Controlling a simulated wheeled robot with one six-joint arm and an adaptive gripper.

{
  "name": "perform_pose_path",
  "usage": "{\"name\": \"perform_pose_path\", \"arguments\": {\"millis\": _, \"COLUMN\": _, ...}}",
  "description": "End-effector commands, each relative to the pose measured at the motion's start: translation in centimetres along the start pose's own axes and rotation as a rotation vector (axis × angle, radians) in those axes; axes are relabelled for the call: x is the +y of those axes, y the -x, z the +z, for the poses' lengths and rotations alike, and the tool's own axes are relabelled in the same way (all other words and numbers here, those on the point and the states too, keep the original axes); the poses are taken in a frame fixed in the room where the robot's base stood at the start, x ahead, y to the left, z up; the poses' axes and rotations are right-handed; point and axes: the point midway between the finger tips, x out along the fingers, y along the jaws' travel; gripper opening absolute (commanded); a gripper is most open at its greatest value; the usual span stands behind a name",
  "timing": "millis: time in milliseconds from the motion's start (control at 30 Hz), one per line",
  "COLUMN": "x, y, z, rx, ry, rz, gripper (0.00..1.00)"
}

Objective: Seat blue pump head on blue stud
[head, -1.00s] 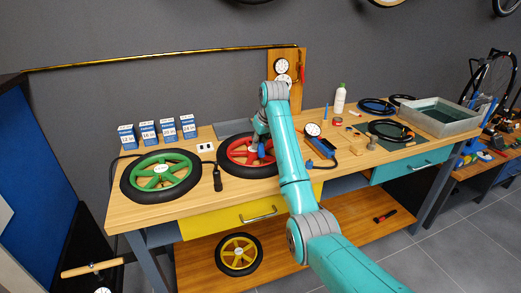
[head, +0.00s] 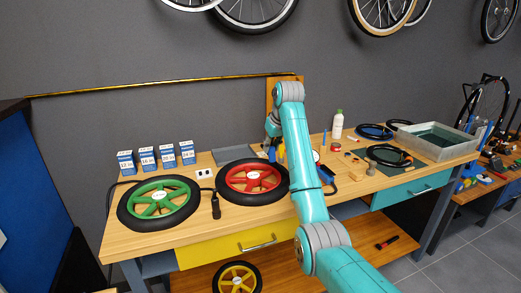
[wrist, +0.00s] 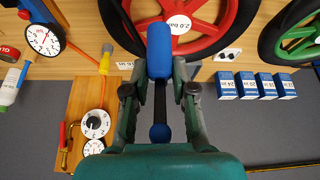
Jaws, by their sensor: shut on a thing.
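My gripper (wrist: 160,92) is shut on a long blue-and-black piece, which looks like the blue pump head (wrist: 159,50). Its thick blue end points away from my palm, and a black neck with a rounded blue end lies between the fingers. In the head view my gripper (head: 272,150) is above the back of the bench, behind the red wheel, partly hidden by my arm. A thin upright blue peg (head: 324,138) stands to its right, near the white bottle; it may be the blue stud, but I cannot tell. The held piece is apart from the peg.
The red wheel (head: 253,182) and green wheel (head: 158,203) lie on the bench (head: 195,226). Several blue-white boxes (head: 146,160) stand at the back left. A dial gauge (wrist: 45,38) and a wooden board with dials (wrist: 88,110) are near. A metal tray (head: 438,140) is at right.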

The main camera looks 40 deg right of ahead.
Motion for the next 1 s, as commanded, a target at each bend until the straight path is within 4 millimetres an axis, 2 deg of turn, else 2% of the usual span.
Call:
{"name": "perform_pose_path", "arguments": {"millis": 33, "x": 2.0, "y": -0.3, "z": 1.0, "rx": 0.021, "ry": -0.030, "rz": 0.015, "gripper": 0.00}}
{"name": "perform_pose_path", "arguments": {"millis": 200, "x": 7.3, "y": -0.6, "z": 4.0, "rx": 0.099, "ry": -0.122, "rz": 0.063, "gripper": 0.00}}
{"name": "perform_pose_path", "arguments": {"millis": 400, "x": 11.6, "y": -0.3, "z": 6.8, "rx": 0.169, "ry": -0.197, "rz": 0.107, "gripper": 0.00}}
{"name": "perform_pose_path", "arguments": {"millis": 600, "x": 12.9, "y": -0.2, "z": 7.9, "rx": 0.194, "ry": -0.222, "rz": 0.122, "gripper": 0.00}}
{"name": "perform_pose_path", "arguments": {"millis": 1000, "x": 12.9, "y": -2.2, "z": 8.9, "rx": 0.193, "ry": -0.223, "rz": 0.122, "gripper": 0.00}}
